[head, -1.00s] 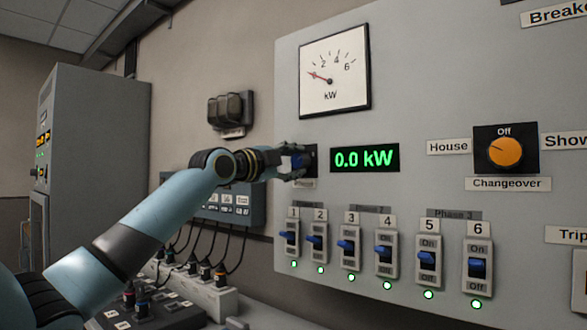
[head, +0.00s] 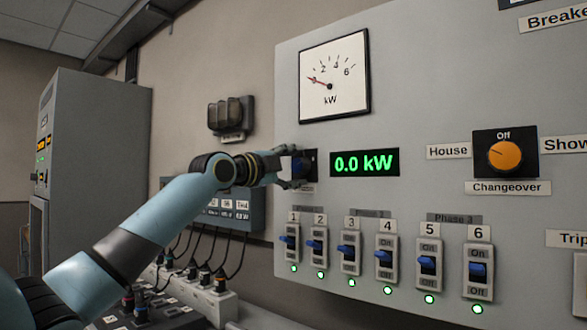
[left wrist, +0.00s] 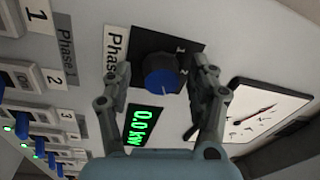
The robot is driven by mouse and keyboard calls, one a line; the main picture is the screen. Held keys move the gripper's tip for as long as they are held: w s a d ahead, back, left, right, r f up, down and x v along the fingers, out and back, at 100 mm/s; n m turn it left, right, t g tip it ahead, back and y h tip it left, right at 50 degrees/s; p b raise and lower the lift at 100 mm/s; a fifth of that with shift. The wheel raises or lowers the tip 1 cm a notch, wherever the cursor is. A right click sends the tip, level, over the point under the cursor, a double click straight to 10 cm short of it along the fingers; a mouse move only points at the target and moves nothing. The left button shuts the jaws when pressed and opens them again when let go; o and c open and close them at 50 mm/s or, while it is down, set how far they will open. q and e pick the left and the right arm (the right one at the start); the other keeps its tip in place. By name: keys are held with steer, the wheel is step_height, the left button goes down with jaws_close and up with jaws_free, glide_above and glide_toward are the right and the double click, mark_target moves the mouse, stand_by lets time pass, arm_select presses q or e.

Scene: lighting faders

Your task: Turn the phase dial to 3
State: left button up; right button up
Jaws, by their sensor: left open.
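The phase dial is a blue round knob (left wrist: 162,76) on a dark plate (left wrist: 140,45) with small numbers, beside a partly covered "Phase" label (left wrist: 114,50). A pale mark shows on the knob, but I cannot tell which number it points to. In the head view the dial's dark plate (head: 312,158) is partly hidden behind my left gripper (head: 291,168). In the left wrist view my left gripper (left wrist: 160,72) is open, with one finger on each side of the knob and gaps between them. My right gripper is not in view.
The green 0.0 kW display (head: 365,161) is right of the dial, and the kW meter (head: 335,72) is above. Blue breaker switches (head: 349,251) line the panel below. An orange changeover knob (head: 504,152) is farther right.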

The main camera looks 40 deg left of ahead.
arm_select(q)
steer(key=shift+s, duration=0.1)
steer(key=s, duration=0.7)
steer(key=shift+s+a+f, duration=0.15)
steer(key=shift+a+f, duration=0.15)
steer(key=shift+a, duration=0.15)
